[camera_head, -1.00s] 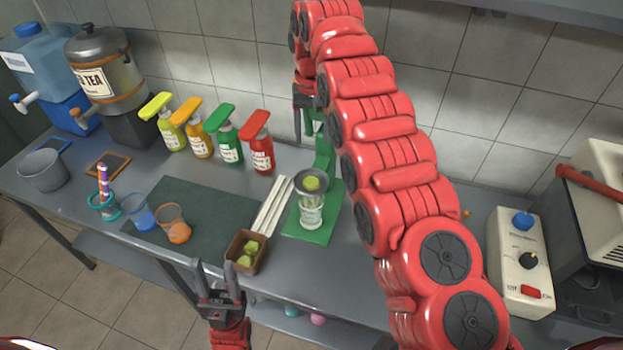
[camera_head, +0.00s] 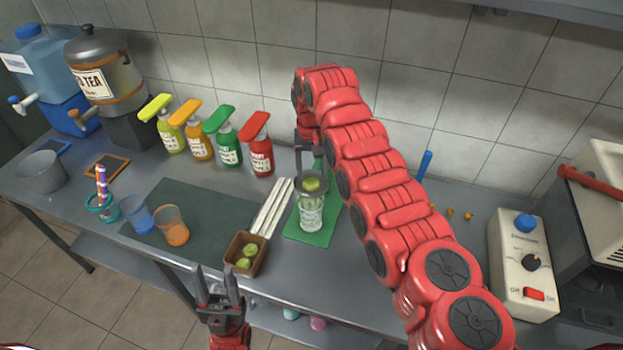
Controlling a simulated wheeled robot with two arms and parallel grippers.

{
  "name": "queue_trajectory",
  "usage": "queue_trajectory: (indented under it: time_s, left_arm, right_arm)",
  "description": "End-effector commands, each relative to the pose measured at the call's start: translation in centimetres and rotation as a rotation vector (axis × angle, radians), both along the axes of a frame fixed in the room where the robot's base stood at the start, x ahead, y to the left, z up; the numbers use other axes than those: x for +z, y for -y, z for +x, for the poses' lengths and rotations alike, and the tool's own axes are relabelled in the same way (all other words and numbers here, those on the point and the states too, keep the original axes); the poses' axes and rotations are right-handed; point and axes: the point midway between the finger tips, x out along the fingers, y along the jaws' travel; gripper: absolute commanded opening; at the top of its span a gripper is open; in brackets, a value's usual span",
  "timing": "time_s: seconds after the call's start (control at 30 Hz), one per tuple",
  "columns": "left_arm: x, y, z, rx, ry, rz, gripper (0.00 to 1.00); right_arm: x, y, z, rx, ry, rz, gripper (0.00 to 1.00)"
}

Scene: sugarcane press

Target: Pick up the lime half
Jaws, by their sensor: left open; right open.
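Green lime pieces (camera_head: 247,259) lie in a small brown box (camera_head: 237,271) near the table's front edge. My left gripper (camera_head: 218,280) is open and empty, in front of the table edge and below left of the box.
White sticks (camera_head: 272,207) lie between the dark board (camera_head: 197,215) and the mat. Several pump bottles (camera_head: 230,150) stand along the back. Blue (camera_head: 137,216) and orange (camera_head: 172,227) cups stand on the board. A control box (camera_head: 524,262) stands at the right.

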Motion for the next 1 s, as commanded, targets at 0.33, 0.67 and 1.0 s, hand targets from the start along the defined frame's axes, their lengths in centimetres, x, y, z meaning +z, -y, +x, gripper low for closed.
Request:
queue_trajectory:
  time_s: [0.33, 0.67, 1.0]
  left_arm:
    - [1.9, 0.0, 0.0, 0.000, -0.001, 0.000, 0.50]
    - [1.8, 0.0, 0.0, 0.000, -0.001, 0.000, 0.50]
    - [1.8, 0.0, 0.0, 0.000, -0.001, 0.000, 0.50]
  right_arm:
    - [-3.2, -0.1, 0.3, 0.002, -0.003, -0.002, 0.64]
    - [-3.4, -0.1, 0.4, 0.002, 0.001, -0.001, 0.49]
    - [-3.4, -0.1, 0.4, 0.001, 0.001, -0.001, 0.00]
